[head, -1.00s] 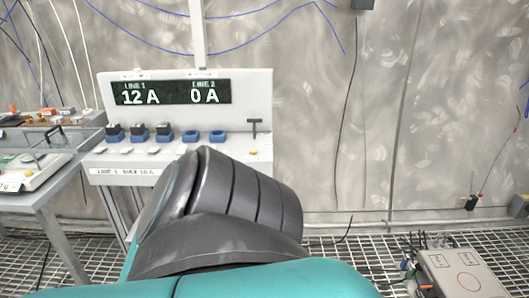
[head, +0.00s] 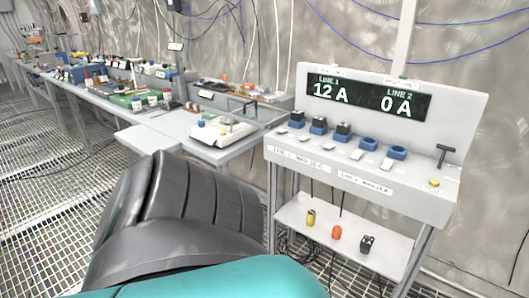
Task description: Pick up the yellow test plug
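A small yellow plug (head: 310,218) stands on the white lower shelf (head: 372,256) under the console, at its left part, with a thin black lead rising behind it. It looks like the yellow test plug. An orange plug (head: 337,233) and a black plug-like piece (head: 367,244) stand to its right on the same shelf. Neither of my grippers shows. A teal and black link of my own arm fills the lower foreground, left of the shelf.
The console (head: 450,190) reads 12 A for line 1 and 0 A for line 2. Blue sockets (head: 397,152) line its top, some with black plugs. A T-handle (head: 444,153) is at right. Cluttered benches (head: 110,95) run left. Grating floor (head: 45,190) is open at left.

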